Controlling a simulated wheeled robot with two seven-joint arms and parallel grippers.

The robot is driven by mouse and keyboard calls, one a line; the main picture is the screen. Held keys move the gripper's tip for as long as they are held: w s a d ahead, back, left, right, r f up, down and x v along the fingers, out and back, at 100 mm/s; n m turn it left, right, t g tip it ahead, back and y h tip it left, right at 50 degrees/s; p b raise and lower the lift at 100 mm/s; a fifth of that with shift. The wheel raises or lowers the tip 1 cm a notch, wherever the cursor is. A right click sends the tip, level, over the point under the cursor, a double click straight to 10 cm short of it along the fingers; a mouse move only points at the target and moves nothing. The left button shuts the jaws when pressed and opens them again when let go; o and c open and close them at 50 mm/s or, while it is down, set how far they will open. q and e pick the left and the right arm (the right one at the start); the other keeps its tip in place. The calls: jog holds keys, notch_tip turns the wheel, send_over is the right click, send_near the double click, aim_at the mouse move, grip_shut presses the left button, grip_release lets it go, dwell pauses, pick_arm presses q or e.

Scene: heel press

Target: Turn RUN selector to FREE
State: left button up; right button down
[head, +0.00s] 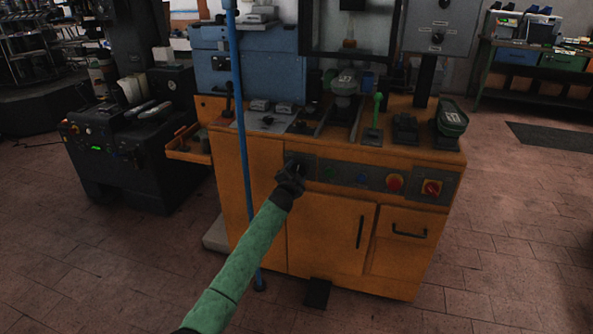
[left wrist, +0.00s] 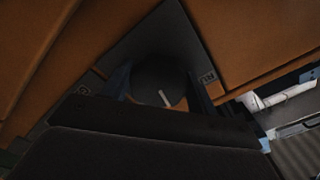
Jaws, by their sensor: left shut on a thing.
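The RUN selector is a dark round knob (left wrist: 155,76) with a white pointer line, on a dark panel strip (head: 340,174) across the front of the orange cabinet. The pointer line slants toward the lower part of that view. My left gripper (head: 293,168) is at the panel's left end, its fingers on both sides of the knob and shut on it. In the head view it hides the knob. My right gripper is out of view.
Right along the panel are a green button, a blue button, a red button (head: 394,183) and a red switch on yellow (head: 432,188). Cabinet doors with handles (head: 361,231) lie below. An open orange drawer (head: 187,146) juts out left.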

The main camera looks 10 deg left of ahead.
pick_arm(q)
jog(key=m+p, duration=0.1)
jog(key=m, duration=0.4)
jog(key=shift+r+m, duration=0.15)
jog(key=shift+m, duration=0.15)
jog(key=shift+m+p, duration=0.6)
jog(key=shift+m, duration=1.4)
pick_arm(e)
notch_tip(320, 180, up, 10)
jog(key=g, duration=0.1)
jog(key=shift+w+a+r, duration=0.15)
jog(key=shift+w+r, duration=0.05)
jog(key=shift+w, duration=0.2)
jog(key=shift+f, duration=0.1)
pick_arm(q)
jog(key=o, duration=1)
jog(key=shift+c, duration=0.2)
